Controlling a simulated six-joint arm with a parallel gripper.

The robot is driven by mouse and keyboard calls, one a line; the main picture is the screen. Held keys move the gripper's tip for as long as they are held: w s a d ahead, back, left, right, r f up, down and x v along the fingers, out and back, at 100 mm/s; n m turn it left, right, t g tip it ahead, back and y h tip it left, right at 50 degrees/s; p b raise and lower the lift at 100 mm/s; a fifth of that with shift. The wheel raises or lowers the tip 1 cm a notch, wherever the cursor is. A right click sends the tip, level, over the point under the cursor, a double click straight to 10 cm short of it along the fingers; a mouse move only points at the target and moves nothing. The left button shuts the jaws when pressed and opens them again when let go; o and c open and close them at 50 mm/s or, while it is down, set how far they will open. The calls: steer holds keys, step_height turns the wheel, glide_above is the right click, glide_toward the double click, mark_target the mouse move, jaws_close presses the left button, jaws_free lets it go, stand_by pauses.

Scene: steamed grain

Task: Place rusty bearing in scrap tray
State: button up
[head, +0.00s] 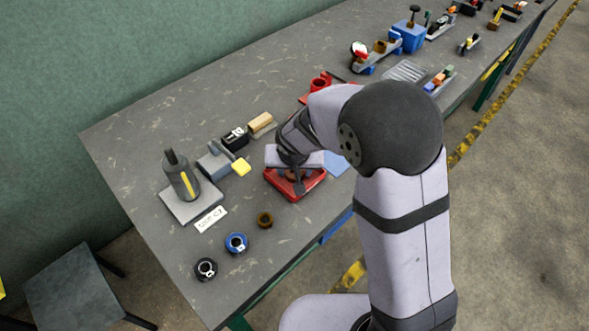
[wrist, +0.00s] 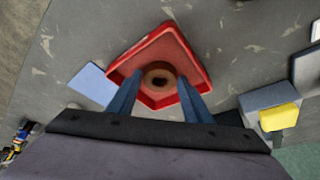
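The red tray (head: 281,189) stands on the workbench, under my gripper (head: 297,188). It also shows in the wrist view (wrist: 196,62). A rusty brown ring-shaped bearing (wrist: 160,67) is over or in the tray, between my gripper's two blue fingertips (wrist: 160,84). The fingers are at its two sides; whether they touch it, and whether it rests on the tray floor, I cannot tell. In the head view my wrist partly hides it. Another brown bearing (head: 264,219) lies on the bench, in front of and left of the tray.
A blue-and-white ring (head: 237,243) and a black ring (head: 206,268) lie toward the bench's near corner. A grey block with a yellow piece (head: 241,166) and a dark bottle-like tool (head: 181,178) stand left of the tray. A blue flat sheet (head: 338,164) lies at its right.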

steer(key=shift+o, duration=0.5)
steer(key=shift+r, duration=0.15)
steer(key=shift+s+r, duration=0.1)
steer(key=shift+r, duration=0.35)
steer(key=b+v, duration=0.1)
steer(key=v, duration=1)
steer(key=shift+r, duration=0.1)
steer(key=s+d+f+g, duration=0.2)
steer(key=s+d+f, duration=0.2)
steer(key=s+d, duration=0.4)
steer(key=s+d+f+g, duration=0.2)
steer(key=s+d+f, duration=0.2)
steer(key=s+d, duration=0.3)
steer(key=shift+s+d+f+g, duration=0.3)
steer(key=shift+s+d+f, duration=0.05)
steer(key=shift+s, duration=0.65)
